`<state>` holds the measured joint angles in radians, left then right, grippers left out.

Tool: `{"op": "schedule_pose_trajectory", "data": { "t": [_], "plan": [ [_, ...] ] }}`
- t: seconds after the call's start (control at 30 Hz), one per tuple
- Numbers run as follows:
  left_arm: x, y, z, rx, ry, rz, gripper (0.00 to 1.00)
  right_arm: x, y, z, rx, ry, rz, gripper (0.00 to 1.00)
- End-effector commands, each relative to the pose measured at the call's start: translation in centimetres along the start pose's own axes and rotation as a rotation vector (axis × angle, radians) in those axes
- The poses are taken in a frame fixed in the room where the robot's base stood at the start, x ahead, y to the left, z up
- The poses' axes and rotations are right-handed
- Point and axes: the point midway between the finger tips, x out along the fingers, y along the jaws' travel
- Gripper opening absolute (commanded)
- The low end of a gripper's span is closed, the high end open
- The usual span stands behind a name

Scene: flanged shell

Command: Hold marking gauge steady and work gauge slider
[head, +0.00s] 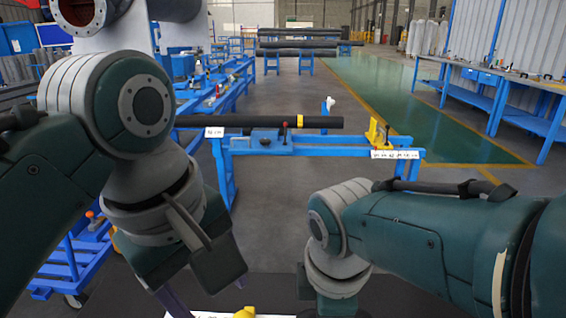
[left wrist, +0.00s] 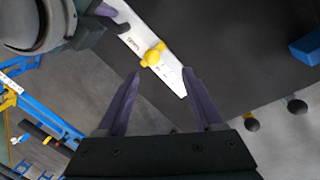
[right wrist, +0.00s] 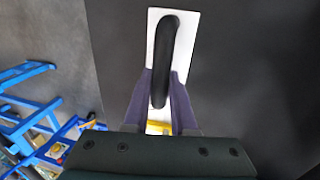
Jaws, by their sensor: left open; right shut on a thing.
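The marking gauge is a long white plate (left wrist: 178,80) with a yellow slider (left wrist: 152,56) and a black handle (right wrist: 165,45). It is over a dark surface. In the head view only the yellow slider (head: 244,312) and a sliver of white show at the bottom edge. My right gripper (right wrist: 160,82) is shut on the black handle. Its purple finger also shows at the plate's upper end in the left wrist view. My left gripper (left wrist: 161,72) is open and empty.
The dark surface (left wrist: 230,50) around the gauge is mostly bare. A blue stand with a black pipe (head: 320,122) stands ahead; a blue cart (head: 85,250) is left.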

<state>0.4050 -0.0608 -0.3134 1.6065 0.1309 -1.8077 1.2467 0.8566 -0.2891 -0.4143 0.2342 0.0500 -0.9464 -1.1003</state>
Motion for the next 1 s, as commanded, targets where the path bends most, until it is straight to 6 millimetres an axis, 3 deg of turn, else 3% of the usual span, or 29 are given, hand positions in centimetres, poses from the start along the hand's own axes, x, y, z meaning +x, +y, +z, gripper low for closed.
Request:
{"op": "schedule_pose_trajectory", "data": {
  "t": [0.13, 0.27, 0.7, 1.0],
  "plan": [
    [-0.8, 1.5, -0.3, -0.077, 0.001, -0.013, 0.69, 0.1, 0.0, 0.1, 0.0, -0.001, 0.0, 0.0],
    [-0.2, 1.8, -0.3, -0.099, 0.002, -0.018, 0.69, 0.1, 0.0, 0.1, 0.0, -0.001, 0.0, 0.0],
    [7.7, 1.6, -0.4, -0.098, 0.002, -0.02, 0.69, 0.1, 0.0, 0.1, 0.0, -0.001, 0.0, 0.0],
    [10.5, 1.6, -0.4, -0.098, 0.002, -0.016, 0.69, 0.1, 0.0, 0.1, 0.0, -0.001, 0.0, 0.0]
  ]
}}
